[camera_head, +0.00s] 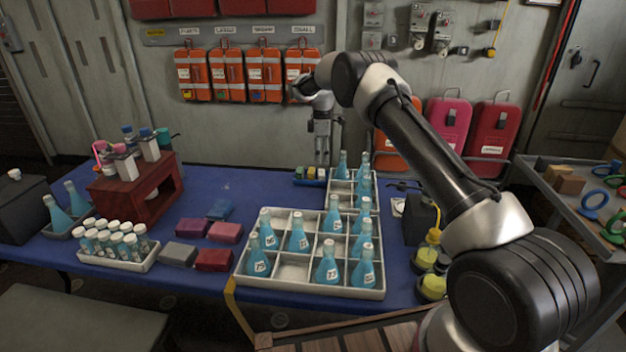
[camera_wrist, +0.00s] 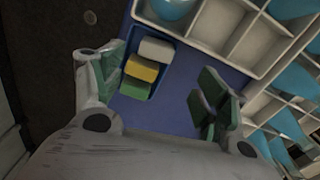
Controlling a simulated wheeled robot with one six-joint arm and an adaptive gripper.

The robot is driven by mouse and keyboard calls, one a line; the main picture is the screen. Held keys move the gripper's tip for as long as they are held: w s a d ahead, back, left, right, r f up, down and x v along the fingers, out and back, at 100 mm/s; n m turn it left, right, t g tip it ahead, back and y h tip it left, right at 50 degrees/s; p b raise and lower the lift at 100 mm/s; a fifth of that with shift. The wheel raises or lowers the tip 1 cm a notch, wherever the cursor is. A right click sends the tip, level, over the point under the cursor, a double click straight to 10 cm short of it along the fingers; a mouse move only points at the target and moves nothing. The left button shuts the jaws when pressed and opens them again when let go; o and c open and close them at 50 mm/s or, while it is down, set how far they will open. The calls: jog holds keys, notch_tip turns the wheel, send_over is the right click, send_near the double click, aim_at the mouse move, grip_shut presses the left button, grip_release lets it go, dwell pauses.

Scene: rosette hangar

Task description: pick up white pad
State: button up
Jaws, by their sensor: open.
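The white pad (camera_wrist: 157,49) lies in a small blue tray (camera_wrist: 158,78) in the wrist view, beside a yellow pad (camera_wrist: 141,69) and a green pad (camera_wrist: 133,88). My gripper (camera_wrist: 162,82) is open and empty, with its green-lined fingers apart on either side of the view. The tray shows between the fingers, nearer the left one. In the head view my gripper (camera_head: 322,160) points down over the back of the blue table, just above the small tray (camera_head: 299,181). The white pad is too small to make out clearly there.
A divided white crate (camera_head: 285,270) with blue flasks stands at the front, and a narrower white crate (camera_head: 335,190) is right of the tray. Red, grey and blue blocks (camera_head: 224,233) lie left. The table (camera_head: 250,190) is clear left of the tray.

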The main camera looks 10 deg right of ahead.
aim_at(320, 172)
notch_tip(320, 172, down, 2)
jog(key=shift+a+f, duration=0.1)
jog(key=f, duration=0.5)
jog(key=shift+w+f, duration=0.35)
jog(key=c, duration=0.8)
jog(key=shift+c, duration=0.2)
notch_tip(320, 172, up, 10)
jog(key=shift+r, duration=0.1)
jog(key=shift+c, duration=0.2)
jog(key=shift+c, duration=0.7)
